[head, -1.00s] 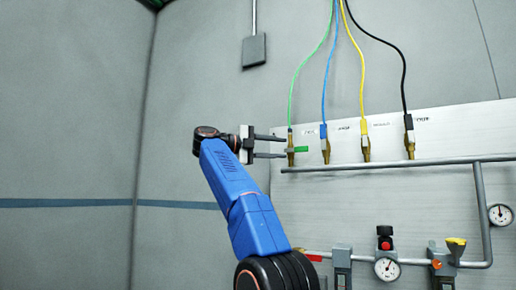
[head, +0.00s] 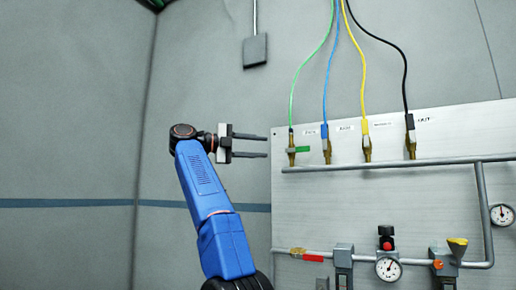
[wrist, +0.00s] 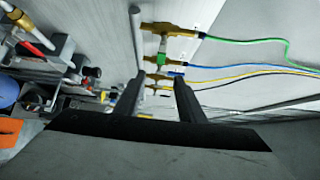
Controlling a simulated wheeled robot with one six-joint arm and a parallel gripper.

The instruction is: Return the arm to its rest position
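My blue arm is raised in front of the wall. My gripper (head: 267,146) is open and empty, its two fingers apart and pointing right in the head view. The fingertips stop a little to the left of the brass fitting with the green handle (head: 302,149) and do not touch it. In the wrist view, my gripper (wrist: 158,90) has its fingers spread, with brass fittings beyond them. The nearest fitting (wrist: 168,30) carries the green hose (wrist: 245,41).
A pale panel (head: 360,205) holds a row of brass fittings with green, blue, yellow and black hoses. A grey pipe (head: 400,162) runs below them. A gauge (head: 387,270) and valves sit lower. The wall left of my arm is clear.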

